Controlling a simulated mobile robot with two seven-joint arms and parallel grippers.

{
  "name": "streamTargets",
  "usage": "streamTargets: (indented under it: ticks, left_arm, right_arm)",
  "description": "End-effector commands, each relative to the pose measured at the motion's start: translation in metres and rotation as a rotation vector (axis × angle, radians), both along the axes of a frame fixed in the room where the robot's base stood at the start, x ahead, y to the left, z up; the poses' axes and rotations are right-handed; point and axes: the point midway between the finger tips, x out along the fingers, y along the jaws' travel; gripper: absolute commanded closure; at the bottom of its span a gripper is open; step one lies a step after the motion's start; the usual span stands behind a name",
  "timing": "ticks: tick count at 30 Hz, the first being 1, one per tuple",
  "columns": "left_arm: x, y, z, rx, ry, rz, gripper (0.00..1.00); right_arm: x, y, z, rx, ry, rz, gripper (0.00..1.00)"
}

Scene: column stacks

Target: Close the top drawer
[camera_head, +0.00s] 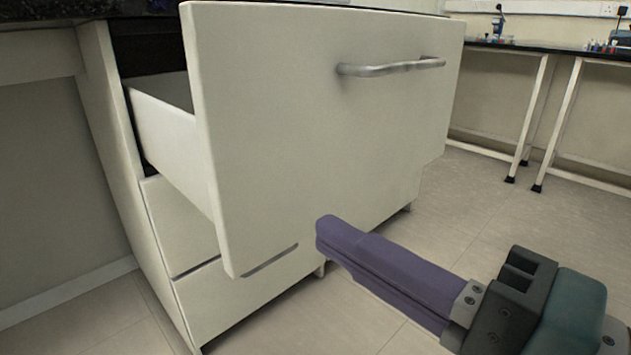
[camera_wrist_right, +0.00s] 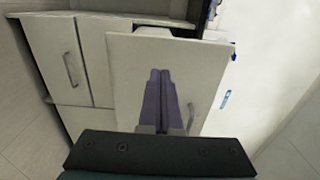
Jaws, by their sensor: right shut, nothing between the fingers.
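The top drawer (camera_head: 300,130) is a white drawer pulled well out of its cabinet, with its side wall and dark opening visible behind the front. A metal bar handle (camera_head: 390,67) sits high on its front. My right gripper (camera_head: 328,232) has purple fingers shut together with nothing between them. In the head view its tips overlap the lower part of the drawer front; I cannot tell whether they touch it. In the right wrist view the shut fingers (camera_wrist_right: 160,75) point at the white drawer front (camera_wrist_right: 130,60). My left gripper is not in view.
Lower drawers (camera_head: 190,225) of the same cabinet are shut beneath the top drawer. Benches with white legs (camera_head: 545,110) stand along the wall at the back right. The tiled floor (camera_head: 480,200) between is clear.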

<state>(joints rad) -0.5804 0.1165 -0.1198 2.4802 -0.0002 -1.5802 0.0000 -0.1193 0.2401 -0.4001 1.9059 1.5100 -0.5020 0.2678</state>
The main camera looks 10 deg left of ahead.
Motion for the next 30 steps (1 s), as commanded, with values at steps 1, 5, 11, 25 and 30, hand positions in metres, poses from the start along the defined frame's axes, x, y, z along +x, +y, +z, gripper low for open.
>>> streamTargets:
  ticks: [1,5,11,25,30]
  left_arm:
    - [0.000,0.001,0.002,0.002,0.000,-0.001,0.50]
    - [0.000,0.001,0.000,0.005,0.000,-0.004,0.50]
    - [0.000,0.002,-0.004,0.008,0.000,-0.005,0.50]
    - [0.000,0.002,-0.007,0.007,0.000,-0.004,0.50]
    - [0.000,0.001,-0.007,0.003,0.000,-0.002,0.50]
  right_arm:
    - [0.007,0.010,0.003,0.003,-0.004,0.001,1.00]
    - [0.024,0.033,0.002,0.003,-0.002,0.001,1.00]
    - [0.045,0.062,0.000,0.002,-0.001,0.001,1.00]
    - [0.058,0.080,0.000,-0.002,-0.001,0.001,1.00]
    - [0.057,0.080,0.000,-0.002,-0.001,0.001,1.00]
